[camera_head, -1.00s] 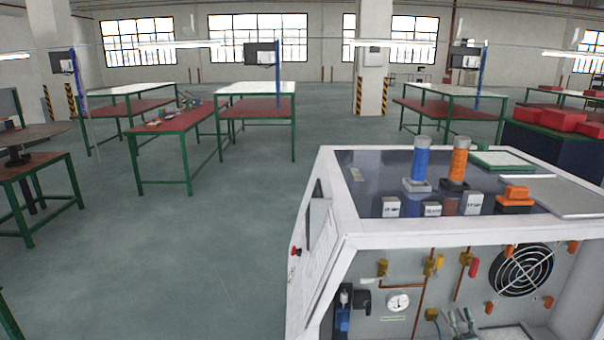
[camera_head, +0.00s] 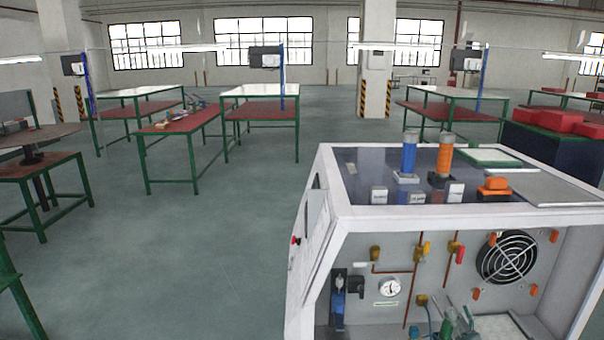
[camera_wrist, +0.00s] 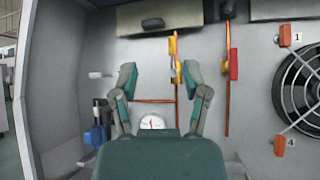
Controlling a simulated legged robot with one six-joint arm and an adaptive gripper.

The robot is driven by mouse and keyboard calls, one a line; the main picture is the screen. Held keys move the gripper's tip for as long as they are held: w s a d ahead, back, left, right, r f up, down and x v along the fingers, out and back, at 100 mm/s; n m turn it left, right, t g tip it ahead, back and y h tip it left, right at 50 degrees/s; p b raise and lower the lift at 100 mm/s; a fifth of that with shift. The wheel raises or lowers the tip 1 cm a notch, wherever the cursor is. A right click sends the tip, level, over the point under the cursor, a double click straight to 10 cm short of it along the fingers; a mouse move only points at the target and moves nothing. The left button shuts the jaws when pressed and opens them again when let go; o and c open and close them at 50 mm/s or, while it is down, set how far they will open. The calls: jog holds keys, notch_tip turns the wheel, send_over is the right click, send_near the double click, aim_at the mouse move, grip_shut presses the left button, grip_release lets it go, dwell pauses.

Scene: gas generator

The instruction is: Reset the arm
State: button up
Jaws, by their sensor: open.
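My gripper (camera_wrist: 160,80) shows in the wrist view with its two green and grey fingers spread apart and nothing between them. It faces the front panel of the gas generator (camera_wrist: 265,80). In the head view my gripper (camera_head: 457,318) is at the bottom edge, in front of the lower panel, and is partly cut off. The white gas generator (camera_head: 335,218) stands at the right. A pressure gauge (camera_head: 390,287) and a yellow valve (camera_head: 421,250) are on its panel. The gauge (camera_wrist: 152,122) also appears between the fingers in the wrist view. I cannot tell the distance to the panel.
A black fan (camera_head: 507,257) is on the panel's right, and a blue fitting (camera_wrist: 97,133) is at its lower left. Blue and orange columns stand on top. Green-framed tables (camera_head: 180,124) are at the back left. The floor (camera_head: 200,250) left of the generator is clear.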

jog(key=w+a+r+n+g+y, duration=0.3)
jog(key=a+r+n+g+y, duration=0.7)
jog(key=a+r, duration=0.45)
jog(key=s+a+r+n+g+h, duration=0.1)
jog(key=s+a+r+n+g, duration=0.35)
jog(key=a, duration=0.35)
jog(key=s+a+r+n+g, duration=0.4)
jog(key=s+a+g, duration=0.15)
jog(key=a, duration=0.25)
jog(key=s+a+r+n+g+h, duration=0.1)
jog(key=s+a+n+g+h, duration=0.15)
jog(key=s, duration=0.55)
jog(key=s+a+r+n+g+h, duration=0.1)
jog(key=s+a+n+h, duration=0.25)
jog(key=s, duration=0.35)
jog(key=s+d+n+t+h, duration=0.1)
jog(key=s+d+n+h, duration=0.1)
jog(key=s, duration=0.3)
jog(key=s+d+n+t+h, duration=0.1)
jog(key=s+d+n+h, duration=0.1)
jog(key=s, duration=0.4)
jog(key=s+d+f+n+t+h, duration=0.1)
jog(key=s+d+n+h, duration=0.1)
jog(key=s+n+h, duration=0.2)
jog(key=shift+s+d+h, duration=0.25)
jog(key=shift+s+h, duration=0.65)
jog(key=shift+s, duration=0.1)
